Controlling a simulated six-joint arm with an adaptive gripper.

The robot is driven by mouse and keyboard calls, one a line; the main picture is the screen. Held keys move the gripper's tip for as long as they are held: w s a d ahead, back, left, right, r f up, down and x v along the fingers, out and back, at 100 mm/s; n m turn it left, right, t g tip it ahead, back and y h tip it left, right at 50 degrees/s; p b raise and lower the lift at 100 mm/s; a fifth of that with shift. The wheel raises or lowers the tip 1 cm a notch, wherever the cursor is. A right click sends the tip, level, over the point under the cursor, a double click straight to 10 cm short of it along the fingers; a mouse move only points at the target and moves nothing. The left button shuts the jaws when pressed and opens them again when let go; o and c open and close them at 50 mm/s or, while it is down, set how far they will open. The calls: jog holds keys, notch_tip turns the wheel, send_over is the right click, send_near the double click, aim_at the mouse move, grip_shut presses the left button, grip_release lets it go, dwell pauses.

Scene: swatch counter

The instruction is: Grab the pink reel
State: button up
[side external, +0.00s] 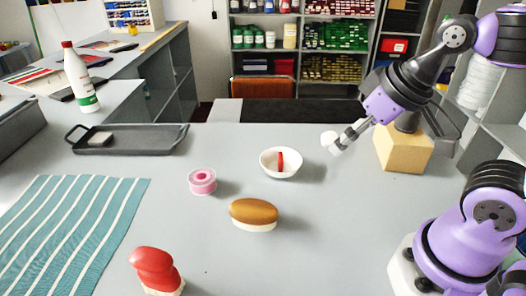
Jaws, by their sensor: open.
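The pink reel (202,181) lies on the grey counter left of the middle, with a pale centre and pink rims. My gripper (333,142) is up at the right, above the counter, to the right of and apart from the reel.
A white bowl (268,164) holding a red item stands between reel and gripper. A brown-topped brush (254,213) lies in front of the reel, a red-handled object (155,270) nearer. A dark tray (165,143), striped cloth (75,230) and wooden block (403,155) are around.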

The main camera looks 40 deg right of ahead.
jog(key=n+g, duration=0.1)
jog(key=n, duration=0.1)
send_over(203, 175)
jog(key=s, duration=0.3)
jog(key=shift+y, duration=0.4)
notch_tip(203, 175, down, 11)
jog(key=shift+s+a+f, duration=0.1)
jog(key=shift+a+f, duration=0.05)
jog(key=x, duration=0.5)
jog(key=shift+s+a+f, duration=0.1)
jog(key=shift+f, duration=0.3)
jog(key=c, duration=1)
